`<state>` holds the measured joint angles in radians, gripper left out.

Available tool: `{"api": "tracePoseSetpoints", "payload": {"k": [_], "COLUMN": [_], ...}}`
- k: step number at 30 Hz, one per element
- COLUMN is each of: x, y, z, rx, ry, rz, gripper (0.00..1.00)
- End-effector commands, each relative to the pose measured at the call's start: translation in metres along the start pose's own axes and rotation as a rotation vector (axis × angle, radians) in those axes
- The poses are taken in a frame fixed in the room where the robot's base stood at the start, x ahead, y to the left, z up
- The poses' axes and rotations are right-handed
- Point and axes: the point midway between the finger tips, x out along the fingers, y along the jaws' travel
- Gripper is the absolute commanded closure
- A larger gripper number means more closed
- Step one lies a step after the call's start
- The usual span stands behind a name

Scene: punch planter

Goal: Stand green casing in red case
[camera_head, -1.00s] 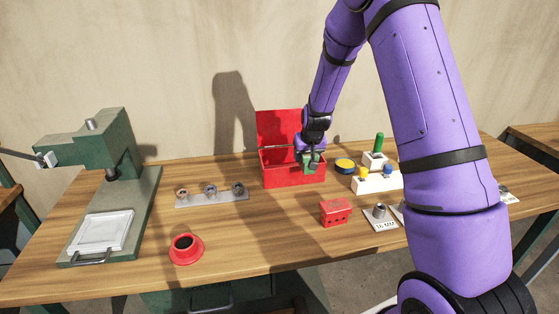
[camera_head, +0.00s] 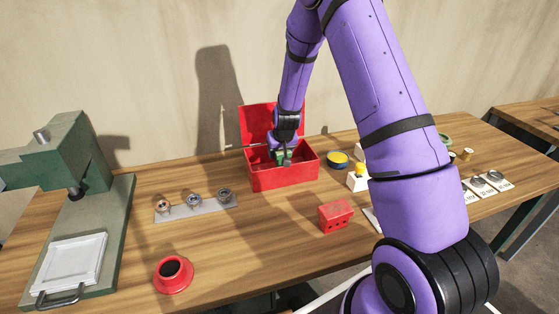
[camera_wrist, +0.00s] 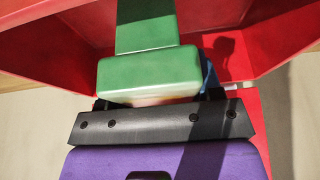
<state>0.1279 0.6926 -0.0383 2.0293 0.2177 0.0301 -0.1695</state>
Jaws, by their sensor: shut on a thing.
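The red case (camera_head: 290,181) stands open near the back of the table, its lid raised behind it. It also fills much of the wrist view (camera_wrist: 55,50). My gripper (camera_head: 282,153) is shut on the green casing (camera_head: 283,158), over the middle of the case opening. The casing shows large in the wrist view (camera_wrist: 148,72), a wide block with a narrower green part beyond it. Its far end is cut off there. In the head view the case's front wall may hide its lower part, and I cannot tell whether it touches the case floor.
A green press (camera_head: 85,190) stands at the left. A grey strip (camera_head: 180,212) with small round parts lies left of the case. A red round cup (camera_head: 173,275) and a small red block (camera_head: 336,214) are in front. A dark blue and yellow disc (camera_head: 338,160) is close right.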

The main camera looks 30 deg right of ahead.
Motion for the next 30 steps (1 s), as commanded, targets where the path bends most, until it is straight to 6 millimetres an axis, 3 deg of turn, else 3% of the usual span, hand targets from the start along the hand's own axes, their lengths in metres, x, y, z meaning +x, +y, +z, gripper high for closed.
{"api": "tracePoseSetpoints", "payload": {"k": [10,22,23,24,26,30], "x": [0.032,0.036,0.037,0.037,0.037,0.037], "y": [0.0,0.0,0.0,0.0,0.0,0.0], "z": [0.013,0.014,0.015,0.015,0.015,0.015], "rx": [0.002,0.001,0.001,0.001,0.001,0.001], "ry": [0.0,0.002,0.001,0.001,0.001,0.001], "rz": [0.0,0.0,0.0,0.0,0.0,0.0], "gripper": [0.86,0.86,0.38,0.29,0.15,0.15]}}
